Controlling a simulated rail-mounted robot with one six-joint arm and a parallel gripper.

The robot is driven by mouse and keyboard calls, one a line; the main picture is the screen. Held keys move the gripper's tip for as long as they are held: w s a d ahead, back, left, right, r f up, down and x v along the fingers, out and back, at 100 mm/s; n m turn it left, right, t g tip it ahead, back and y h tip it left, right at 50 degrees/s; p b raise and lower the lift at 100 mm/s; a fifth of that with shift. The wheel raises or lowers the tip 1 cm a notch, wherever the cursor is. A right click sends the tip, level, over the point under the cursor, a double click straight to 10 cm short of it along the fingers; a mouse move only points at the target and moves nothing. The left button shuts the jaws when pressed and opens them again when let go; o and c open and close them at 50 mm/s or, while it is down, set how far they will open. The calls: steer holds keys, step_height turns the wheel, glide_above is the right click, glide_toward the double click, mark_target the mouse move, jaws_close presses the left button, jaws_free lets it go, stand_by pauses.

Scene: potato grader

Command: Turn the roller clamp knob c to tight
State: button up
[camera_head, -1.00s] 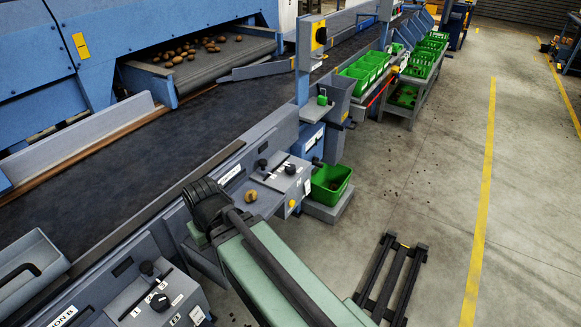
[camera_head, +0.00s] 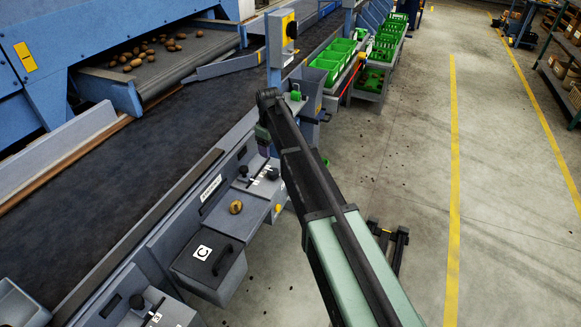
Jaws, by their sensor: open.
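A grey control box (camera_head: 247,200) stands beside the conveyor in the middle of the head view. It carries a black lever (camera_head: 243,171) and a round black knob (camera_head: 272,173) with small white markings by it. No letter is readable at this knob, so I cannot tell if it is roller clamp knob c. A letter C is readable on a grey bin (camera_head: 211,283) with a black handle, nearer to me. My arm passes just right of the control box, its raised elbow above and beyond it. My gripper and its fingers are hidden behind the arm.
A potato (camera_head: 235,207) lies on the control box. Another panel (camera_head: 172,317) with a black lever stands at the lower left. The dark conveyor belt (camera_head: 110,180) runs along the left. Green crates (camera_head: 328,66) stand farther back. The floor to the right is mostly clear.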

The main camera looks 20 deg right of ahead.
mark_target(273, 171)
step_height(273, 171, down, 11)
steer(key=b, duration=1.1)
steer(key=shift+f, duration=0.1)
steer(key=shift+c, duration=0.4)
steer(key=c, duration=0.8)
steer(key=shift+c, duration=0.2)
